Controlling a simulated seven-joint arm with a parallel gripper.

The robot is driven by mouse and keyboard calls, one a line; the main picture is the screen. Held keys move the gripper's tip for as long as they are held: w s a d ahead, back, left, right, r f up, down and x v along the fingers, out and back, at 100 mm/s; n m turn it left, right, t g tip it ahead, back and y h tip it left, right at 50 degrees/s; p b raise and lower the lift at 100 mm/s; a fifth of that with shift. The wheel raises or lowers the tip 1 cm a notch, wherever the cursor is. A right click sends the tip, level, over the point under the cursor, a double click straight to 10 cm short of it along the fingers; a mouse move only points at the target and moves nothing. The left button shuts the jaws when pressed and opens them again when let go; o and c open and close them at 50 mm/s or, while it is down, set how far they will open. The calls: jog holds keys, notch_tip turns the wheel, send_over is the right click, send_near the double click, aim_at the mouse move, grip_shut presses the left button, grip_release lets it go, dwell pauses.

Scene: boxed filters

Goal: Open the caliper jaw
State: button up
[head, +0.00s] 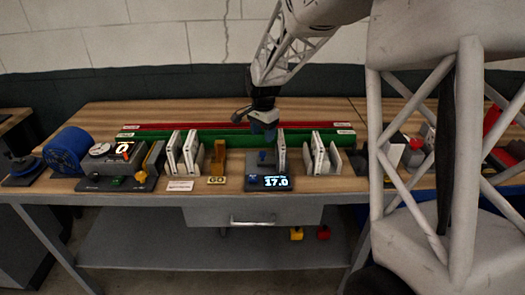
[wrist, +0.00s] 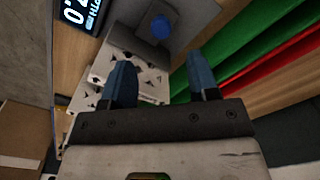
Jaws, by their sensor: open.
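The caliper (head: 256,168) is a grey device at the middle of the bench with a blue knob (head: 262,157) and a front display (head: 268,182) reading 17.0. A thin white boxed filter (head: 281,152) stands upright at its right side; I cannot tell whether the jaw touches it. My gripper (head: 264,128) is above and behind the caliper, open and empty. In the wrist view my gripper (wrist: 163,84) has two blue fingers spread apart. The blue knob (wrist: 160,27) lies beyond them, apart from both. A pale panel with dark marks (wrist: 140,72) shows between and behind the fingers.
White boxed filters stand upright in racks left (head: 181,152) and right (head: 322,153). Green (head: 215,138) and red (head: 205,126) strips run behind. A blue spool (head: 68,152) stands far left.

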aim_at(262, 152)
dwell(0.4)
jog(key=shift+f, duration=3.95)
jog(key=shift+c, duration=0.2)
jog(key=shift+a, duration=0.1)
grip_shut()
